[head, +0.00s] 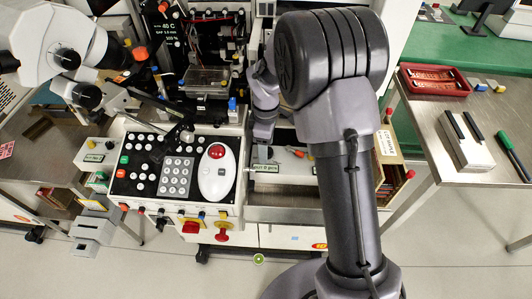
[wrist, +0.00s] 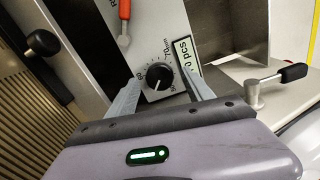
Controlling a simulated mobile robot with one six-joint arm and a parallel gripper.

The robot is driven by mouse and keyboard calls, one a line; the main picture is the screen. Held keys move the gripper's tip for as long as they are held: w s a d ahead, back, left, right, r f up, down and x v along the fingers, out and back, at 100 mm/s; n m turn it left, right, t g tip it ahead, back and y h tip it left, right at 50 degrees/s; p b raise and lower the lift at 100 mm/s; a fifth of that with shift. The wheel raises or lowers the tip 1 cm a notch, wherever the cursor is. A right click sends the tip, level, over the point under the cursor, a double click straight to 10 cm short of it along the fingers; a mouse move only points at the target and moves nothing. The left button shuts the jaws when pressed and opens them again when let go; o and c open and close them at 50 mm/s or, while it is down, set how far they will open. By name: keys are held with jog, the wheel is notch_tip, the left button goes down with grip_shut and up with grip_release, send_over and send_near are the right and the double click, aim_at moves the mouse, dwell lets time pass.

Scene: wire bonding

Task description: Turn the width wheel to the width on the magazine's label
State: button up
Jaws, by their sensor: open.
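The width wheel, a small black knob (wrist: 158,76) with a white pointer line, sits on a pale plate with a printed scale in the wrist view. The numbers run around it and a "mm" mark shows at its upper right. My gripper (wrist: 164,79) is open, with one finger on each side of the knob and apart from it. A white label (wrist: 187,53) ending in "pcs" is beside the right finger and partly covered by it. I cannot make out a magazine label with a width. In the head view my arm hides the knob.
A black-handled lever (wrist: 292,73) stands right of the knob, and a red-handled lever (wrist: 125,12) above left. A black ball knob (wrist: 40,43) is at far left. In the head view, a keypad console (head: 175,172) stands left of my arm and a red tray (head: 436,79) lies on the right table.

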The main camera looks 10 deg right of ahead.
jog(key=shift+f, duration=0.35)
grip_shut()
jog(key=shift+r+m+p, duration=0.25)
jog(key=shift+m+p, duration=0.4)
jog(key=shift+m, duration=0.15)
jog(key=m, duration=0.2)
jog(key=shift+f+m+p, duration=0.2)
jog(key=shift+m+p, duration=0.15)
jog(key=shift+m, duration=0.05)
grip_release()
jog(key=shift+r, duration=0.1)
